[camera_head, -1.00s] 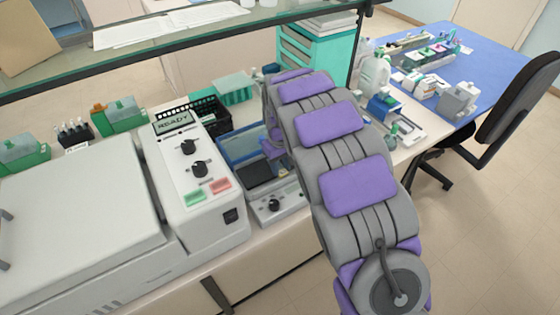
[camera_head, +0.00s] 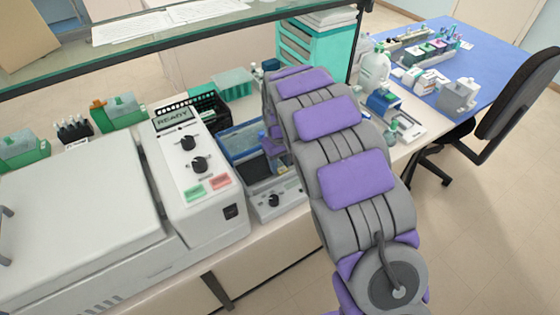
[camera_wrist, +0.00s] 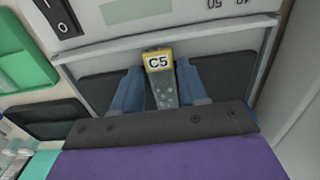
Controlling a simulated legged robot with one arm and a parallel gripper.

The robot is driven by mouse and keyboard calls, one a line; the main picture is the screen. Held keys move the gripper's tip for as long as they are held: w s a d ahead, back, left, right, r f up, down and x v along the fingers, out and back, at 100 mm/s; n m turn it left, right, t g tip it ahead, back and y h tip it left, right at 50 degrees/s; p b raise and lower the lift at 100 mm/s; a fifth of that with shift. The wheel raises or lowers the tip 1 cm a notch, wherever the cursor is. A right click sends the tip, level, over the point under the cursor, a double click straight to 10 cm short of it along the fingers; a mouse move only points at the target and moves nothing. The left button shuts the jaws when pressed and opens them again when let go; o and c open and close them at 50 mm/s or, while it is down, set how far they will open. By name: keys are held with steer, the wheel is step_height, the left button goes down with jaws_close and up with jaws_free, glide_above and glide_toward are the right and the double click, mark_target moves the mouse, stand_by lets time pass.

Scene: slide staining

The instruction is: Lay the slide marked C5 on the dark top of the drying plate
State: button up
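The slide marked C5 (camera_wrist: 163,88) has a yellow label and a clear, speckled body. It shows in the wrist view between the two blue fingers of my gripper (camera_wrist: 160,75), which looks shut on it. The dark top of the drying plate (camera_wrist: 232,72) shows on both sides of the fingers, with the slide over it; I cannot tell whether they touch. In the head view the drying plate (camera_head: 280,202) is a pale unit with a black knob, and my arm hides much of its top. The slide cannot be made out there.
A large white machine (camera_head: 188,165) with a READY display stands left of the plate. A blue-edged tray (camera_head: 240,140) and a black basket (camera_head: 208,108) lie behind it. A glass shelf (camera_head: 180,40) runs across the back. Bottles and a teal drawer unit (camera_head: 312,55) stand nearby.

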steer(key=o, duration=0.3)
steer(key=shift+o, duration=0.2)
step_height(320, 180, up, 17)
steer(key=p, duration=0.3)
steer(key=shift+r+p, duration=0.15)
steer(key=shift+p, duration=0.2)
steer(key=s+d+r+m, duration=0.2)
steer(key=s+d, duration=0.4)
steer(key=s, duration=0.2)
steer(key=s+d+r+m, duration=0.25)
steer(key=s+d, duration=0.35)
steer(key=s, duration=0.3)
steer(key=s+d+f+m+g, duration=0.1)
steer(key=s+d+f, duration=0.1)
steer(key=s, duration=0.9)
steer(key=s+d+f+m, duration=0.1)
steer(key=s+d+f, duration=0.1)
steer(key=s, duration=1)
steer(key=shift+d+g, duration=0.3)
steer(key=shift+g, duration=0.1)
